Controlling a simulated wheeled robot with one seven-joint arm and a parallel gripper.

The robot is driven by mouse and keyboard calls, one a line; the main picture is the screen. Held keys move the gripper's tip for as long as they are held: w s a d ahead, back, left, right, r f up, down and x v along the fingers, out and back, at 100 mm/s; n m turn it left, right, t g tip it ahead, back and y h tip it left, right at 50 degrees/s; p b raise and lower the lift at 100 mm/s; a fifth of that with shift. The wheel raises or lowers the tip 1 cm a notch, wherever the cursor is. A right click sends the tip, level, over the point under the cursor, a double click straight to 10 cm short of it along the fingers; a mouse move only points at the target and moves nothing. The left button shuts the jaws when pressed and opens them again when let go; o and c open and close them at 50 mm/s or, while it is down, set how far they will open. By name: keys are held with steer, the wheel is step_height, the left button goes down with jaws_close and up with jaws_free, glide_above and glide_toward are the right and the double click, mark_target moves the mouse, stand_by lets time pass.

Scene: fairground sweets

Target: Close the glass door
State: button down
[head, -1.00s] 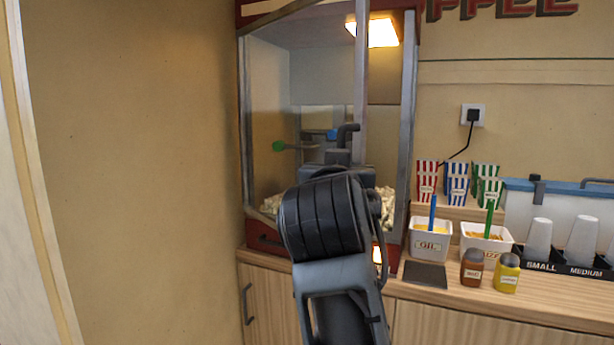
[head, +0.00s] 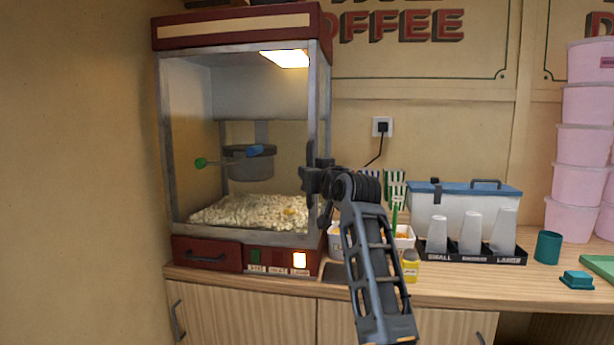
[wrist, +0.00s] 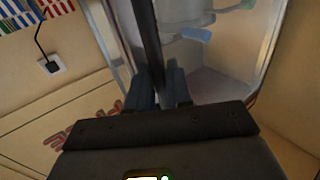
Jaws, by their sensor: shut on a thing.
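The glass door (head: 198,115) is on the front of the red and grey popcorn machine (head: 235,30). Its free edge lies close to the right front post, and I cannot tell whether a small gap is left. My gripper (head: 312,180) is at that right edge, shut on the dark upright door handle (head: 310,151). In the wrist view my gripper (wrist: 160,85) has its two fingers at a dark bar running along the glass. The fingers hide part of the bar.
Popcorn (head: 250,212) and a kettle (head: 250,163) are inside the machine. To the right on the counter stand white topping tubs, a yellow jar (head: 410,266), cups in a black holder (head: 470,256) and a cool box (head: 465,203). Pink tubs (head: 583,145) are stacked further right.

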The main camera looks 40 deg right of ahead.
steer(key=shift+w+d+r, duration=0.2)
steer(key=shift+w+d, duration=0.05)
steer(key=shift+d, duration=0.1)
steer(key=shift+w+d+y, duration=0.1)
steer(key=shift+y, duration=0.2)
steer(key=shift+d+r, duration=0.1)
steer(key=shift+d, duration=0.05)
steer(key=c, duration=1.2)
jaws_free()
steer(key=shift+d, duration=0.1)
steer(key=shift+n, duration=0.3)
steer(key=v, duration=0.2)
steer(key=b+v, duration=0.1)
steer(key=v, duration=0.5)
steer(key=shift+a+f, duration=0.25)
steer(key=shift+a, duration=0.05)
